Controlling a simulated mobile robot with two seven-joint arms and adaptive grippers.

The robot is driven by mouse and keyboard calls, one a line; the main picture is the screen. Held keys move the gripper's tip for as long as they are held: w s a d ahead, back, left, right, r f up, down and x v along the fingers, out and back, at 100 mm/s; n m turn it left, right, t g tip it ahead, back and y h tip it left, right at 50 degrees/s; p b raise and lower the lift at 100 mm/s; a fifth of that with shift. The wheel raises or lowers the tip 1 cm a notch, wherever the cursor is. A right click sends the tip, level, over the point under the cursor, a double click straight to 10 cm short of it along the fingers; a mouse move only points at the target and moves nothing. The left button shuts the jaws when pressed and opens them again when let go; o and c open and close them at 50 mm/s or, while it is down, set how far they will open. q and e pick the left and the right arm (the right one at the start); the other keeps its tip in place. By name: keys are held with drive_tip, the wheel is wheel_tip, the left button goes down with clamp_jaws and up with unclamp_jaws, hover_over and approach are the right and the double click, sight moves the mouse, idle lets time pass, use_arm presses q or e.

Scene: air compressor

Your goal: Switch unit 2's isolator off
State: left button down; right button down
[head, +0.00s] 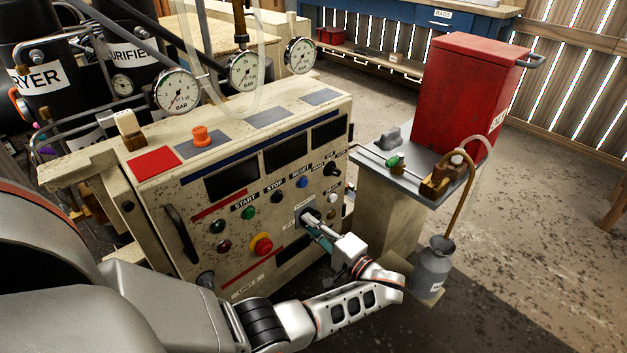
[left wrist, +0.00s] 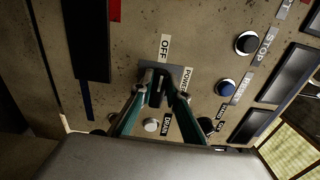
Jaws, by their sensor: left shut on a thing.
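The isolator (head: 309,214) is a dark switch on the speckled cream control panel (head: 170,190). In the left wrist view the isolator (left wrist: 161,80) has a grey plate and a dark handle, with an OFF label (left wrist: 165,47) and a POWER label (left wrist: 185,82) beside it. My left gripper (head: 314,225) reaches the panel from the front. In the left wrist view its teal fingers (left wrist: 162,96) lie on both sides of the handle, shut on it. The fingertips hide part of the handle, and I cannot tell its exact setting. My right gripper is out of view.
A red emergency button (head: 261,245) sits left of the isolator. START, STOP and RESET buttons line the panel above. Pressure gauges (head: 247,70) stand on top. A side bench (head: 410,170) with a red box (head: 465,90) and a grey bottle (head: 432,268) are at the right.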

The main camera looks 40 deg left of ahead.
use_arm(q)
drive_tip(key=shift+f+n, duration=0.1)
drive_tip(key=shift+n, duration=0.2)
idle(0.4)
drive_tip(key=c, duration=2)
unclamp_jaws()
drive_tip(key=shift+o, duration=0.2)
drive_tip(key=d, duration=1.2)
drive_tip(key=shift+s, duration=0.45)
